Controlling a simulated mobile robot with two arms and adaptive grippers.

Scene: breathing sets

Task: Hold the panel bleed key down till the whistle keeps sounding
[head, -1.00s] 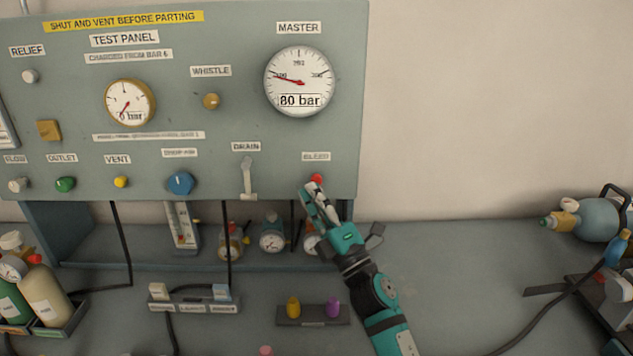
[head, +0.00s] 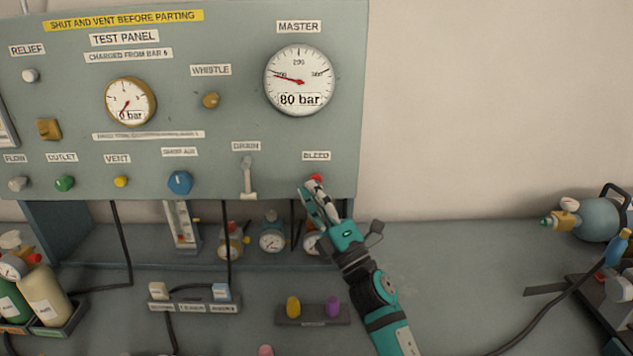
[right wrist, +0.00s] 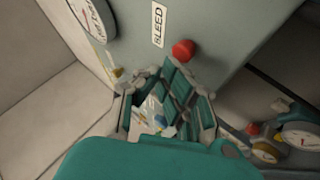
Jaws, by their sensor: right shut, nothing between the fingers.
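The red bleed key (head: 317,179) sits under the BLEED label at the lower right of the test panel. It also shows as a round red knob in the right wrist view (right wrist: 183,51). My right gripper (head: 308,191) is shut and empty, its fingertips just below and in front of the key. In the right wrist view a small gap seems to lie between the fingers and the key; I cannot tell whether they touch. The brass whistle (head: 211,101) is on the panel under its label. My left gripper is not in view.
The master gauge (head: 299,80) reads 80 bar, the smaller test gauge (head: 130,102) 0 bar. The drain lever (head: 248,178) is left of the key. Small gauges (head: 272,238) stand under the panel.

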